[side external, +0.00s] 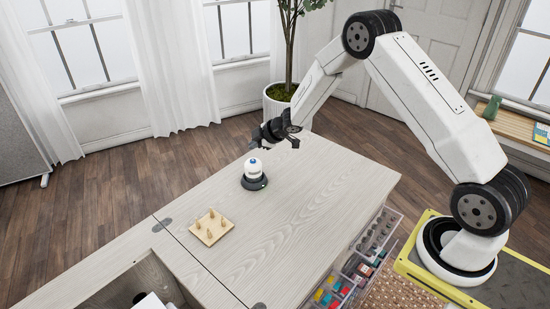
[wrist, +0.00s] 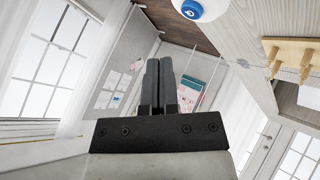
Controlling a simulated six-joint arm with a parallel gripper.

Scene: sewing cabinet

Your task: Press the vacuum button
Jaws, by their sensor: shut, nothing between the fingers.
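The vacuum (side external: 254,173) is a small white robot-like body on a dark round base, standing upright on the wooden cabinet top. Its blue button (side external: 252,161) is on top. In the wrist view the blue button (wrist: 191,9) shows at the top edge, with part of the white vacuum body (wrist: 203,13) around it; the rest is cut off. My gripper (side external: 254,144) is above the cabinet top, just behind and above the vacuum, apart from the button. In the wrist view its two fingers (wrist: 159,62) are together, with nothing between them.
A wooden board with pegs (side external: 212,227) lies on the cabinet top (side external: 310,190), left of the vacuum. A potted plant (side external: 285,98) stands behind the cabinet. Open drawers with coloured items (side external: 335,290) are at the front. The cabinet top's right part is clear.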

